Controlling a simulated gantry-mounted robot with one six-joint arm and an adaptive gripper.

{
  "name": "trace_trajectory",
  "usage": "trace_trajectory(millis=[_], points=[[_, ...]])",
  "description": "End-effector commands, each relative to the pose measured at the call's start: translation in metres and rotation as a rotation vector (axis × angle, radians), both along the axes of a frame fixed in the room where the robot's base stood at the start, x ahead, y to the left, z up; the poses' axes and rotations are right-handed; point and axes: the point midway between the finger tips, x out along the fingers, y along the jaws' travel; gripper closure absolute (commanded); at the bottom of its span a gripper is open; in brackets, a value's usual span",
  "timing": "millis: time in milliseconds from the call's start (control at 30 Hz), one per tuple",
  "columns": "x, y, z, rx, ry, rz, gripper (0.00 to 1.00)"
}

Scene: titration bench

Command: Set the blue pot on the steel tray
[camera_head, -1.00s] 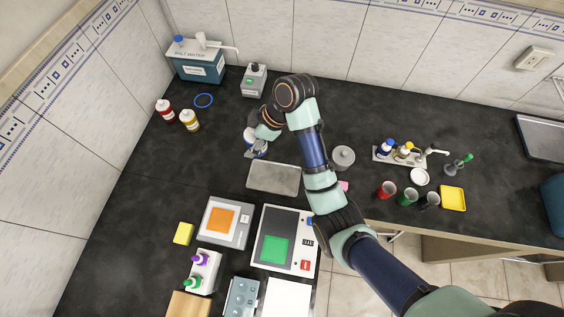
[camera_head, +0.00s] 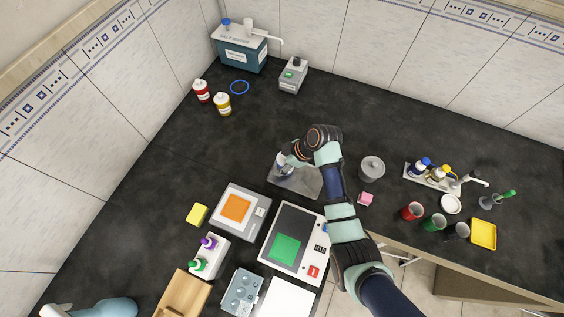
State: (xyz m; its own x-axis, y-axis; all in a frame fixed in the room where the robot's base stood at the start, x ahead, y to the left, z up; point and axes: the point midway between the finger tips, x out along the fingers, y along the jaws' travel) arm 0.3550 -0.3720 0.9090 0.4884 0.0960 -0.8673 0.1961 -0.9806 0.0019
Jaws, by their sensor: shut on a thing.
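The steel tray (camera_head: 309,187) lies flat on the dark bench, left of the grey lidded pot. My gripper (camera_head: 284,168) is over the tray's left part, shut on the blue pot (camera_head: 281,161). Only a small white and blue part of the pot shows; my gripper and wrist hide the rest. I cannot tell whether the pot touches the tray or hangs just above it. My arm covers the tray's right edge.
A grey lidded pot (camera_head: 372,167) and a pink block (camera_head: 366,198) stand right of my arm. A hotplate with an orange square (camera_head: 237,208) and a device with a green square (camera_head: 286,248) are in front. The bench behind the tray is clear.

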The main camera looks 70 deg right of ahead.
Motion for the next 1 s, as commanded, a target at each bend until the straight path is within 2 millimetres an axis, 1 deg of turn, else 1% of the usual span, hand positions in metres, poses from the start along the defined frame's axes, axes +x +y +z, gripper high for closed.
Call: trace_trajectory(millis=[33, 100, 300, 433, 467, 500, 600, 867, 1000], points=[[0.000, 0.001, -0.012, 0.003, 0.002, 0.000, 0.84], [0.000, 0.000, -0.019, 0.001, 0.000, 0.000, 0.84], [0.000, 0.000, -0.018, 0.000, 0.000, 0.001, 0.84], [0.000, 0.000, -0.022, 0.000, 0.000, 0.000, 0.84], [0.000, 0.000, -0.022, 0.000, 0.000, 0.000, 0.36], [0.000, 0.000, -0.022, 0.000, 0.000, 0.000, 0.29], [0.000, 0.000, -0.022, 0.000, 0.000, 0.000, 0.14], [0.000, 0.000, -0.021, 0.000, 0.000, 0.000, 0.14], [-0.003, -0.001, -0.012, -0.002, -0.001, -0.001, 0.14]])
